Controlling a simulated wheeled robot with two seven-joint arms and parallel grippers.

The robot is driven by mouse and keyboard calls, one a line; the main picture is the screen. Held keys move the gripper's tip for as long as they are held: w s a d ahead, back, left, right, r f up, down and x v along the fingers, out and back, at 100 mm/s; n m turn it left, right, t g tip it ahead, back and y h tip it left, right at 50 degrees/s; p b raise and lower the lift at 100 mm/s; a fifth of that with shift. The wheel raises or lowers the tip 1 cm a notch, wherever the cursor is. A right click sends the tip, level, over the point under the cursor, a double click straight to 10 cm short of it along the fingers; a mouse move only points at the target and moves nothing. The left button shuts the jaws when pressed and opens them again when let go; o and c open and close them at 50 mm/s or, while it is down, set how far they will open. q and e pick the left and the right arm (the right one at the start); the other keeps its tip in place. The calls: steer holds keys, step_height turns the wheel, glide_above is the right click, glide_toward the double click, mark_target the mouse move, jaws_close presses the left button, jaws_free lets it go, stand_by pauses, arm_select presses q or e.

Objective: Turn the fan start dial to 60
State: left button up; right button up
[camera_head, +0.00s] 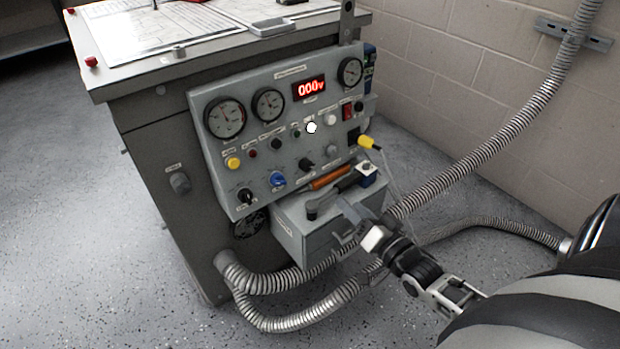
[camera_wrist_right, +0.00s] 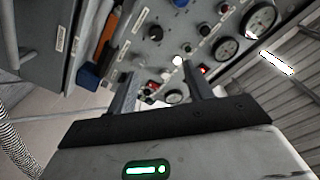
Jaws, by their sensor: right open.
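The grey control panel (camera_head: 262,115) faces me in the head view, with several round knobs along its lower part. They include a black knob at the lower left (camera_head: 245,195), a blue knob (camera_head: 278,179) and a black knob further right (camera_head: 306,164). The labels are too small to read, so I cannot tell which is the fan start dial. My right gripper (camera_head: 360,222) is in front of the grey box below the panel, apart from the knobs. In the right wrist view its open fingers (camera_wrist_right: 163,92) point toward the panel, with nothing held between them. My left gripper is not in view.
The grey box (camera_head: 305,238) juts out below the panel, with an orange-handled tool (camera_head: 330,177) and a black-handled tool (camera_head: 335,193) above it. A yellow plug (camera_head: 368,142) sticks out at the right. Ribbed conduits (camera_head: 290,322) run along the floor. The red display (camera_head: 309,88) reads 000.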

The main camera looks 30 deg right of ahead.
steer(key=f, duration=0.1)
steer(key=b, duration=0.5)
glide_toward(309, 166)
steer(key=w, duration=0.7)
steer(key=shift+a+f, duration=0.1)
steer(key=shift+w, duration=0.55)
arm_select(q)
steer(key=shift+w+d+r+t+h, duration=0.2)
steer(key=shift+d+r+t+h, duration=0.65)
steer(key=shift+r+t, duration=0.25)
arm_select(e)
steer(key=shift+w, duration=0.1)
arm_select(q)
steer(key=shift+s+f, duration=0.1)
arm_select(e)
steer(key=c, duration=1)
